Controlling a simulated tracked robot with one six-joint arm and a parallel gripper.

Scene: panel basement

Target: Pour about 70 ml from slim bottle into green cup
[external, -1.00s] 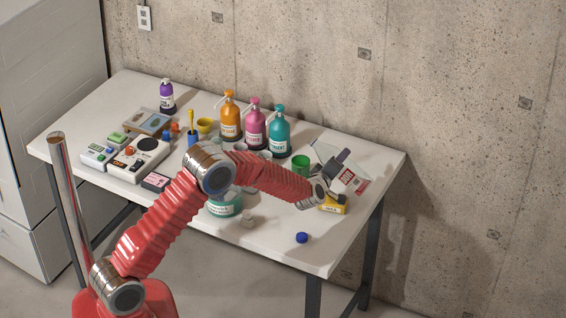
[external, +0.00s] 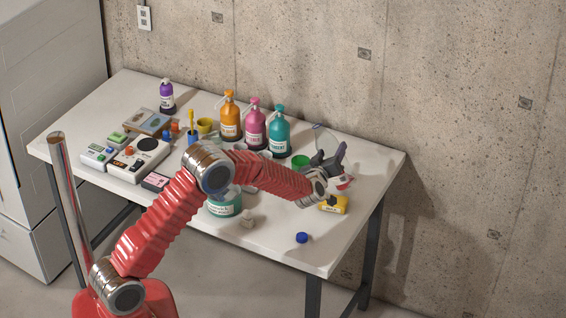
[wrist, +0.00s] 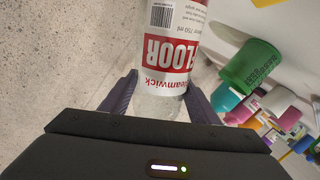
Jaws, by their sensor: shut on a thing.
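The slim bottle, clear with a white and red label, is held in my gripper (external: 330,165). In the wrist view the bottle (wrist: 167,50) sits between the two dark fingers (wrist: 155,95), its label text upside down. In the external view my gripper hides much of it; part of the red label (external: 344,184) shows at the lower right. The green cup (external: 300,161) stands on the table just left of my gripper, partly hidden. The wrist view shows the cup (wrist: 250,66) at the right, apart from the bottle. I cannot make out any liquid stream.
A yellow block-like item (external: 333,205) lies below my gripper. A blue cap (external: 302,238) lies near the front edge. Teal (external: 278,135), pink (external: 254,130) and orange (external: 229,118) pump bottles stand left of the cup. A concrete wall (external: 450,110) rises behind the table.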

